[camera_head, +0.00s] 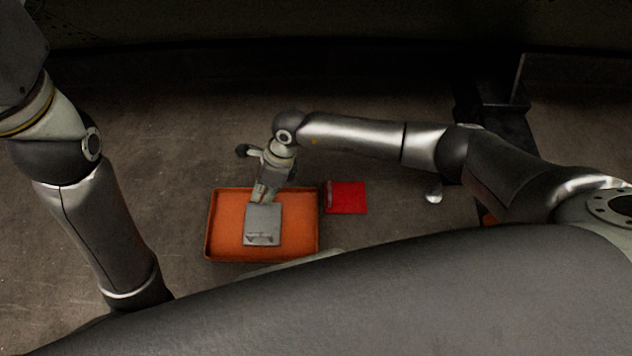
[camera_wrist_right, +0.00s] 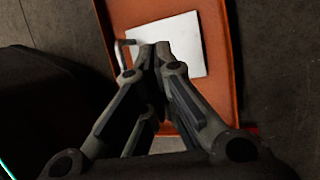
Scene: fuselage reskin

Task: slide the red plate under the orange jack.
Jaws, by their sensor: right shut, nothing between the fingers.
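The red plate (camera_head: 347,197) lies flat on the floor, just right of an orange tray (camera_head: 225,240). My right gripper (camera_head: 262,200) is shut and empty. It points down over the tray at the far edge of a grey plate with a handle (camera_head: 263,222). In the right wrist view the shut fingertips (camera_wrist_right: 155,52) overlap this pale plate (camera_wrist_right: 185,40); I cannot tell whether they touch it. No orange jack shows clearly. A small orange patch (camera_head: 488,219) shows beside my right arm, mostly hidden. My left gripper is out of view; only its arm shows at the left.
The orange tray's raised rim (camera_wrist_right: 235,60) stands around the grey plate. A dark frame (camera_head: 500,110) stands at the back right. My base covers the near floor.

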